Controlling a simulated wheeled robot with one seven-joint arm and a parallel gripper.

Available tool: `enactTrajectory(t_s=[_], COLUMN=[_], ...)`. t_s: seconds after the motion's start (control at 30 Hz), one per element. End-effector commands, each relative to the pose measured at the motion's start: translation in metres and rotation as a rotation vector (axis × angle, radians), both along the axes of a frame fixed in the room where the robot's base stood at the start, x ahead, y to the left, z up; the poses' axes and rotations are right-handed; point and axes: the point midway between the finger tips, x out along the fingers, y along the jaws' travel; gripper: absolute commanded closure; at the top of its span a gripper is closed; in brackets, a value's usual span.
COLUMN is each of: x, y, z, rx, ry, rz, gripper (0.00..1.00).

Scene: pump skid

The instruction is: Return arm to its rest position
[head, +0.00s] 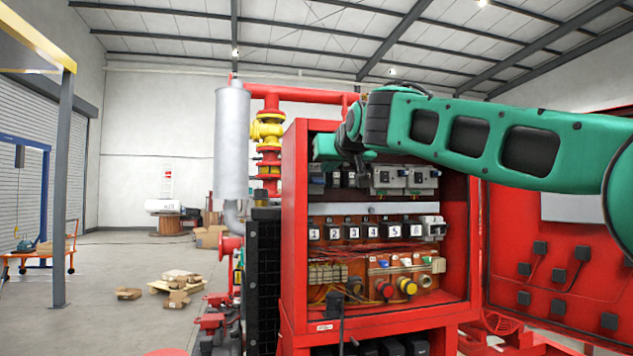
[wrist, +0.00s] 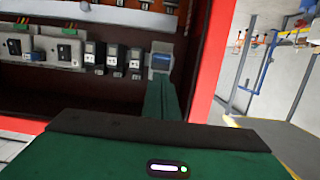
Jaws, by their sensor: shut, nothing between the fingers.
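My green arm (head: 480,135) reaches in from the right across the top of the open red control cabinet (head: 295,200). My gripper (wrist: 162,85) shows in the wrist view as a green finger pair, closed together with nothing held. Its tips are in front of a grey device with a blue face (wrist: 161,62) at the end of the upper row. I cannot tell whether they touch it. In the head view the wrist end is at the cabinet's upper left opening, and the fingertips are hard to make out there.
Upper-row modules (head: 388,178), numbered relays (head: 370,231) and coloured buttons (head: 406,285) fill the cabinet. Its red door (head: 560,262) stands open at the right. A grey cylinder (head: 231,145) and red piping (head: 300,94) stand at left. Open floor (head: 110,265) lies further left.

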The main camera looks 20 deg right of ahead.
Motion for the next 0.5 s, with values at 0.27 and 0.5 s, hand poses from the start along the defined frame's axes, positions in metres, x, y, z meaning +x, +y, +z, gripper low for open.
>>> enactTrajectory(t_s=[0.27, 0.5], x=[-0.0094, -0.0094], y=[0.0005, 0.0004], z=[0.0003, 0.0005], rx=[-0.001, -0.001], ry=[0.001, 0.000], rz=[0.001, 0.001], gripper=[1.00, 1.00])
